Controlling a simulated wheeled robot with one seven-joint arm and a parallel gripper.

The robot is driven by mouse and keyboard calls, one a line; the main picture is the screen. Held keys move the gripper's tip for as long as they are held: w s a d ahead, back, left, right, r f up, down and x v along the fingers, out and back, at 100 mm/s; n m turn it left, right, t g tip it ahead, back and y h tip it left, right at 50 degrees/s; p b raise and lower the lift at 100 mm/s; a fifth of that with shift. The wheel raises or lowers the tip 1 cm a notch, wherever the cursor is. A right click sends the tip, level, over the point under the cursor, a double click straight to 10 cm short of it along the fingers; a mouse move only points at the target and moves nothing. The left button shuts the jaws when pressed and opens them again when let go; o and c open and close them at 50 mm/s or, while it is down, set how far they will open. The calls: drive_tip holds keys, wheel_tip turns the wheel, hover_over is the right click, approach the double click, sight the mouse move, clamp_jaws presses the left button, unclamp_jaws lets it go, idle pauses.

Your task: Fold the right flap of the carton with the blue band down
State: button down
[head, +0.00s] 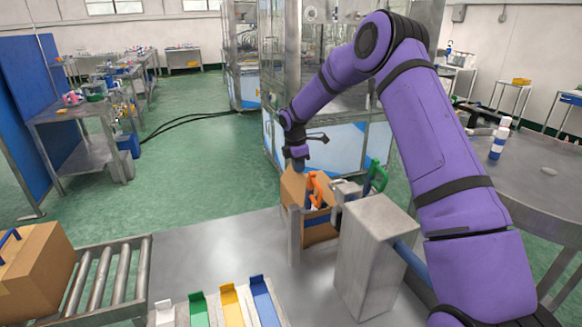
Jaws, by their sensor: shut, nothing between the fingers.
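A brown open-topped carton (320,233) stands in a metal holder on the bench, with a raised flap (292,188) on its left side. Another brown carton (38,268) with a blue piece on top sits at the far left.
A grey metal block (368,255) and a green handle (376,177) stand right of the middle carton. A roller conveyor (120,276) is at left. White, green, yellow and blue strips (232,305) lie in front. The bench (215,250) between is clear.

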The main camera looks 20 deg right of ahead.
drive_tip(key=d+f+y, duration=0.1)
drive_tip(key=y, duration=0.1)
drive_tip(key=d+f+y, duration=0.2)
drive_tip(key=y, duration=0.1)
drive_tip(key=d+f+y, duration=0.1)
drive_tip(key=d+y, duration=0.1)
drive_tip(key=shift+f+y, duration=0.2)
drive_tip(key=shift+y, duration=0.1)
drive_tip(key=shift+d+f, duration=0.3)
drive_tip(key=shift+f, duration=0.2)
idle(0.3)
